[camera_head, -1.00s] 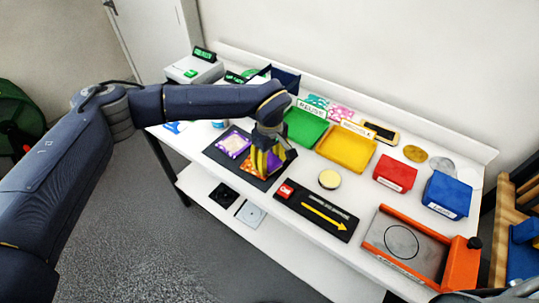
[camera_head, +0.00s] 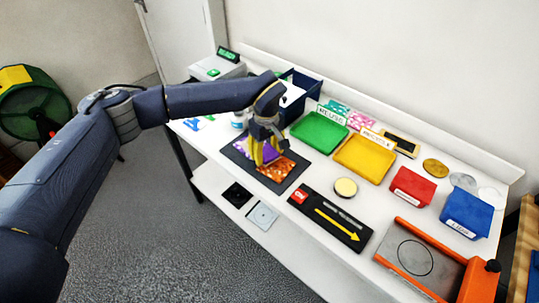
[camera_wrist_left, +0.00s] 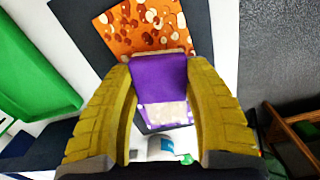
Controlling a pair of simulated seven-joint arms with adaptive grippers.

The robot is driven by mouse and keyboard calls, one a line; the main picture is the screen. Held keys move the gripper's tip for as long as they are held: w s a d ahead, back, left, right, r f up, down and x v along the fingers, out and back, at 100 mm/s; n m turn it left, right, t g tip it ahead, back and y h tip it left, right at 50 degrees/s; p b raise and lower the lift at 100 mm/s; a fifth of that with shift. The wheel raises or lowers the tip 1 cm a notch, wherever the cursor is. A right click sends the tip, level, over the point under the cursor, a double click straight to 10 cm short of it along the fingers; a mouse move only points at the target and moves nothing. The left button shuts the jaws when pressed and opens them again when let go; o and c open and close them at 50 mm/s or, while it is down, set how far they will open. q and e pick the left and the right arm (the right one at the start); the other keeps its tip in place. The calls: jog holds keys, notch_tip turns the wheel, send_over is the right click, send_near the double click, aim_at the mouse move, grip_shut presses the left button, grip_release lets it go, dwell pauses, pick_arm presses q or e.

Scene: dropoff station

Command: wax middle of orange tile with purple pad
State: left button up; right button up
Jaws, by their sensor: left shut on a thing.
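My left gripper (camera_head: 264,152) is shut on the purple pad, which shows between the yellow fingers in the wrist view (camera_wrist_left: 160,75). The orange tile (camera_head: 277,174), with pale and dark spots, lies on the dark mat (camera_head: 291,184). It also shows at the top of the wrist view (camera_wrist_left: 142,28), just beyond the pad. The purple tile (camera_head: 248,150) lies beside it on the mat, partly hidden by the gripper. The pad is over or near the purple tile's side of the orange tile; contact cannot be told. My right gripper is not in view.
Behind the mat stand a green tray (camera_head: 319,132) and a yellow tray (camera_head: 364,160). A black panel with a yellow arrow (camera_head: 330,217) and a round tin (camera_head: 345,187) are to the right. A red bin (camera_head: 412,187), blue bin (camera_head: 466,213) and orange-framed plate (camera_head: 415,256) lie further right.

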pick_arm(q)
jog(key=shift+s+d, duration=1.1)
jog(key=shift+d, duration=0.3)
jog(key=shift+s+d, duration=1.1)
jog(key=shift+d, duration=0.3)
jog(key=shift+s+d+r, duration=0.1)
jog(key=shift+d+r, duration=0.1)
notch_tip(320, 180, up, 6)
jog(key=shift+r, duration=0.15)
